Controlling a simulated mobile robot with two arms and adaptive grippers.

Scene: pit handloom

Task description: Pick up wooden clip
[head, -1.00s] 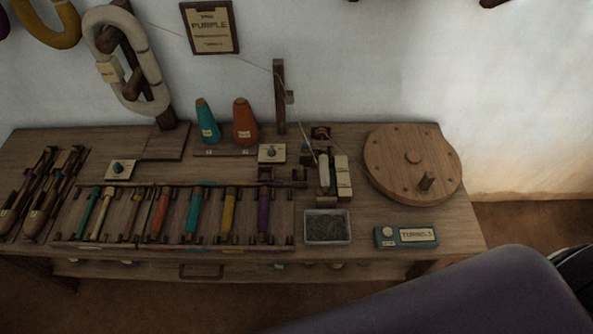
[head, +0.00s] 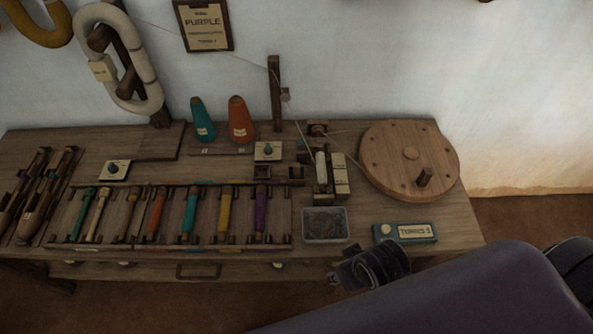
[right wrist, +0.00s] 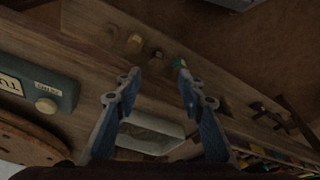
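I cannot single out a wooden clip for certain. A small wooden piece (head: 285,95) sits on the upright post (head: 274,100) at the back of the bench, too small to make out. My right gripper (head: 338,278) is in front of the bench's front edge, below the metal tray (head: 326,238). In the right wrist view its two blue fingers (right wrist: 155,88) are spread apart with nothing between them. The tray's pale rim (right wrist: 155,122) shows behind the fingers there. My left gripper is not in view.
A wooden wheel (head: 390,165) and a teal turn counter (head: 404,233) stand at the right of the bench. A rack (head: 275,215) of coloured bobbins fills the middle, with shuttles (head: 42,200) at the left. Rounded ends (right wrist: 135,42) show along the bench front.

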